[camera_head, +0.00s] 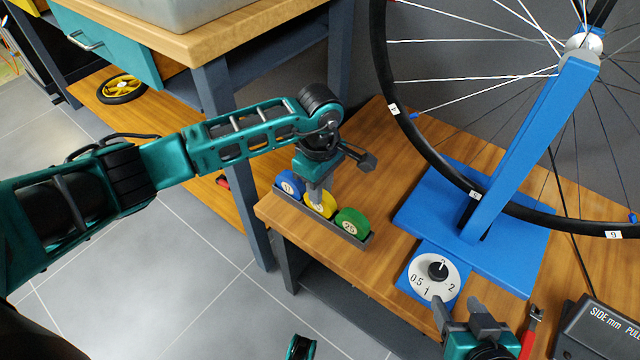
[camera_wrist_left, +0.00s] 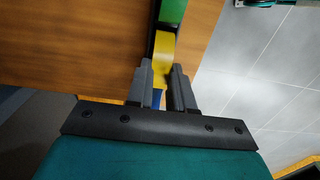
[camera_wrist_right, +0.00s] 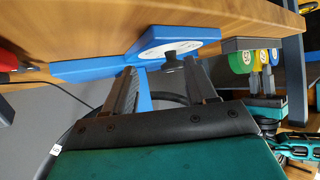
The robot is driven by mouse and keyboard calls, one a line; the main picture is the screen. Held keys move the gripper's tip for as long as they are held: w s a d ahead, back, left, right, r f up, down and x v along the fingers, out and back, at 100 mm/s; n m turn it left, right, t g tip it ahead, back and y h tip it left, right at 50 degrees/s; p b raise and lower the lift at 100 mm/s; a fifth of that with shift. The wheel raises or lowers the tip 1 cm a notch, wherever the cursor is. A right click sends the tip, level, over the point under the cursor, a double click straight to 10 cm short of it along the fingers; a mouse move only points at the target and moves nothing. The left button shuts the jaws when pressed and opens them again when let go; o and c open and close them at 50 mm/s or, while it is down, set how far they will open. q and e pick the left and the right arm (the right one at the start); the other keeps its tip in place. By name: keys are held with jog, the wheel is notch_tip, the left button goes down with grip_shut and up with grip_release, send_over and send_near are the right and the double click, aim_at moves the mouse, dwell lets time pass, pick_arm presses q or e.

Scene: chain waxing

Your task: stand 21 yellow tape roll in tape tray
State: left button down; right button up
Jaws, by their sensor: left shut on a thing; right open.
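The yellow tape roll (camera_head: 321,206) stands in the middle of the grey tape tray (camera_head: 336,233), between a blue roll (camera_head: 290,184) and a green roll (camera_head: 352,223). My left gripper (camera_head: 317,196) points down over the tray and is shut on the yellow roll. In the left wrist view the fingers (camera_wrist_left: 164,88) are on either side of the yellow roll (camera_wrist_left: 162,52), with the green roll (camera_wrist_left: 171,12) beyond it. The tray also shows in the right wrist view (camera_wrist_right: 252,44). My right gripper (camera_head: 464,312) is open and empty near the dial; its fingers show in the right wrist view (camera_wrist_right: 163,92).
A blue wheel stand (camera_head: 510,250) holds a spoked wheel at the right. A white dial (camera_head: 432,277) is in front of it. A red-handled tool (camera_head: 528,335) and a dark box (camera_head: 600,330) lie at bottom right. Bare wood lies behind the tray.

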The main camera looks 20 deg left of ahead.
jog(key=shift+r, duration=0.1)
pick_arm(q)
jog(key=c, duration=0.9)
grip_release()
jog(key=shift+r, duration=0.15)
pick_arm(e)
notch_tip(320, 180, up, 3)
jog(key=p, duration=0.2)
jog(key=shift+f+p, duration=0.2)
jog(key=shift+p, duration=0.1)
pick_arm(q)
notch_tip(320, 180, up, 13)
jog(key=shift+f, duration=0.15)
